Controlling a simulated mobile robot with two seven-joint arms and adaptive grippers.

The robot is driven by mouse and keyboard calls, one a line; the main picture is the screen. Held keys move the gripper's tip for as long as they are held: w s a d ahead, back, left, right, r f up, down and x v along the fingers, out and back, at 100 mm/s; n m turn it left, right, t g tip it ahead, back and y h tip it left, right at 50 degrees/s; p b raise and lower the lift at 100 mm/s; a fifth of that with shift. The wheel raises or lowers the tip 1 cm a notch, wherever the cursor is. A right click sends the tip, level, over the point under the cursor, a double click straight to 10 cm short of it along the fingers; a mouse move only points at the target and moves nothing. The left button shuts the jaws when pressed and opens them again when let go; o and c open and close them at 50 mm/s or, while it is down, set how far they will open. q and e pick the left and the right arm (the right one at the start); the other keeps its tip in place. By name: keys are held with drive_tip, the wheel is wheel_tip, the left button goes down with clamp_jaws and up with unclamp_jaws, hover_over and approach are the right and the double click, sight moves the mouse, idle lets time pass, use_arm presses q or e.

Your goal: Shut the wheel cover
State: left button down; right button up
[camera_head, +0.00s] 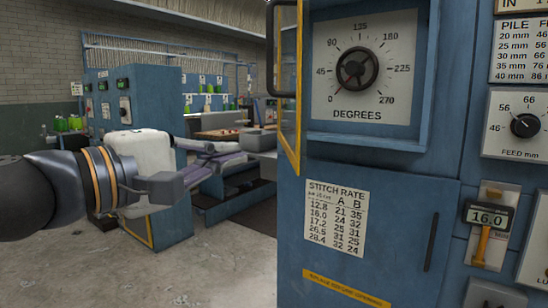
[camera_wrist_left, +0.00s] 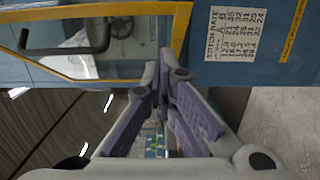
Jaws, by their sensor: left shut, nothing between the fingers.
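The wheel cover (camera_head: 289,95) is a yellow-framed, see-through door. It stands open, swung out at the left side of the recess that holds the handwheel (camera_head: 357,69) and its degrees dial. Its dark bar handle (camera_head: 271,50) is on the outer side, partly cut off by the top edge. In the left wrist view the cover's frame (camera_wrist_left: 100,78) and handle (camera_wrist_left: 75,47) fill the upper left. My left gripper (camera_head: 228,153) is shut and empty, left of and below the cover, apart from the handle. Its fingertips (camera_wrist_left: 165,75) show near the frame's corner. My right gripper is out of view.
The blue machine cabinet (camera_head: 390,225) with a stitch rate chart (camera_head: 336,217) fills the right. A feed knob (camera_head: 526,125) and a 16.0 gauge (camera_head: 487,217) are farther right. Behind my left arm are another blue cabinet and benches. Concrete floor (camera_head: 225,275) is clear below.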

sight(296, 144)
use_arm(q)
drive_tip(key=shift+w+d, duration=0.6)
drive_tip(key=shift+d, duration=0.55)
drive_tip(key=shift+w+d, duration=0.6)
drive_tip(key=shift+d, duration=0.5)
drive_tip(key=shift+w+d, duration=0.6)
drive_tip(key=shift+d, duration=0.55)
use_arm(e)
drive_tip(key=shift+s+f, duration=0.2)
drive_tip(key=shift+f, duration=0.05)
